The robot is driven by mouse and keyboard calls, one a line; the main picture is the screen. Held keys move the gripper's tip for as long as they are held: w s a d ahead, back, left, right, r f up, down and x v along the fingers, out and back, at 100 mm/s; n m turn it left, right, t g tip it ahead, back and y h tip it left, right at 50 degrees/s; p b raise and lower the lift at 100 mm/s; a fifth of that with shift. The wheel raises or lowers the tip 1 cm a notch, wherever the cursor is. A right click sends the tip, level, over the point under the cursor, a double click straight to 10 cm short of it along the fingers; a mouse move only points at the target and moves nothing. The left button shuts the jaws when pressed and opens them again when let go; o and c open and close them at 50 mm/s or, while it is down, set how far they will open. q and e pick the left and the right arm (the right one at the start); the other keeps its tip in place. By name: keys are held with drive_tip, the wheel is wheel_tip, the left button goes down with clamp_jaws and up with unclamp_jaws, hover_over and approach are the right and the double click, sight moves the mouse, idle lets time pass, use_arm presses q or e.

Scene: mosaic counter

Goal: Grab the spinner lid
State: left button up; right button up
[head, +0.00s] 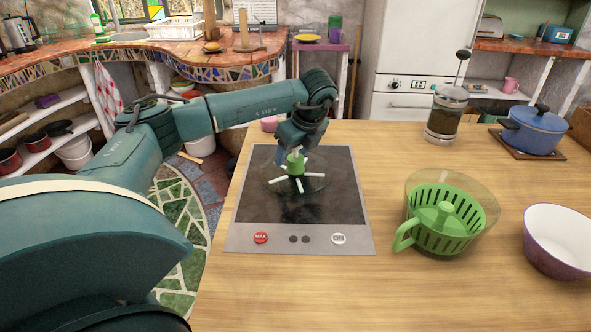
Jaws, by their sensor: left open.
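The spinner lid (316,182) is a clear round disc with a green knob and white spokes. It lies on the dark cooktop (318,211) set in the wooden counter. My left gripper (292,156) points down at the knob from above, its jaws open. The gripper partly hides the knob's top, and I cannot tell whether the fingers touch it. The salad spinner (445,232), a clear bowl with a green slotted basket and handle, stands open to the right of the cooktop. My right gripper is not in view.
A purple-and-white bowl (560,240) stands at the right edge. A French press (446,113) and a blue pot (535,130) on a dark board stand at the back right. The wooden counter (330,290) is clear in front of the cooktop.

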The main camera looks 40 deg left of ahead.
use_arm(q)
drive_tip(key=shift+c, duration=0.6)
clamp_jaws()
